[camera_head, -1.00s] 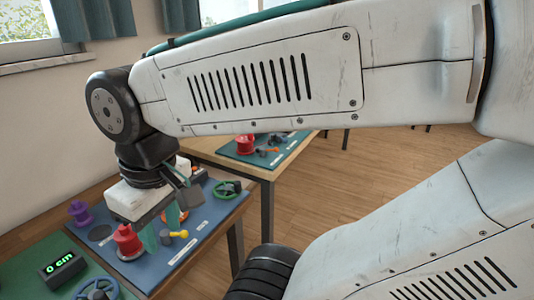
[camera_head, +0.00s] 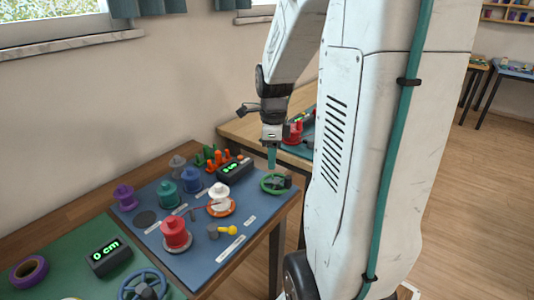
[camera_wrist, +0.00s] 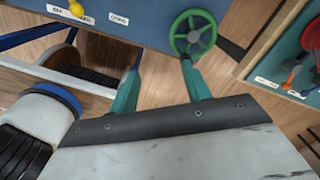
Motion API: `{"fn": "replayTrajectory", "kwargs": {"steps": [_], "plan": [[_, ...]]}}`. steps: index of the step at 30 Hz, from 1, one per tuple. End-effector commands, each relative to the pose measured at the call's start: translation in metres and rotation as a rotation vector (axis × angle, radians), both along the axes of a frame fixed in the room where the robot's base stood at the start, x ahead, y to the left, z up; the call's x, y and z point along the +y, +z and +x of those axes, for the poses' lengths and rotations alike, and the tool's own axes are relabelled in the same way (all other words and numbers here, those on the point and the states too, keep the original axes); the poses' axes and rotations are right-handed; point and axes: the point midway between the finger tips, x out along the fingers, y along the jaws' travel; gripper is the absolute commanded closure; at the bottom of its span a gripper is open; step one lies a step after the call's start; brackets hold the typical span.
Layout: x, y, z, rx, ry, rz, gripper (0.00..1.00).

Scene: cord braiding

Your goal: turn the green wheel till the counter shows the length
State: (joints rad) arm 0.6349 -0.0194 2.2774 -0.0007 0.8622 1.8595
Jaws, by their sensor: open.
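My gripper (camera_head: 271,160) hangs just above the wheel, pointing down. Its two teal fingers (camera_wrist: 161,62) are apart with nothing between them, and I see no clear contact with the wheel. The black counter (camera_head: 235,169) stands behind, left of the wheel; its green digits are too small to read surely.
On the mat stand a red spool (camera_head: 176,235), a white spool (camera_head: 219,198) on an orange base, several other spools and a yellow-knobbed lever (camera_head: 226,231). A second counter (camera_head: 108,256) reading "0 cm" and a blue wheel (camera_head: 143,285) are on the green mat at front left.

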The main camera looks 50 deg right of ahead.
Motion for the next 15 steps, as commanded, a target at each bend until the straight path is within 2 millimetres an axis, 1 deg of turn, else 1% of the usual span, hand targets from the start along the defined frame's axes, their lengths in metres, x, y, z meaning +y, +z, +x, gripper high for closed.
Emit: {"fn": "replayTrajectory", "kwargs": {"steps": [1, 3, 6, 9, 13, 15], "plan": [[-0.021, -0.014, -0.002, 0.009, -0.148, 0.008, 0.52], [-0.041, -0.028, -0.004, 0.012, -0.316, 0.013, 0.52], [-0.06, -0.04, -0.006, 0.013, -0.478, 0.017, 0.52], [-0.069, -0.048, -0.008, 0.013, -0.556, 0.018, 0.52], [-0.07, -0.061, -0.008, 0.015, -0.575, 0.019, 0.52], [-0.07, -0.072, -0.008, 0.016, -0.573, 0.019, 0.52]]}}
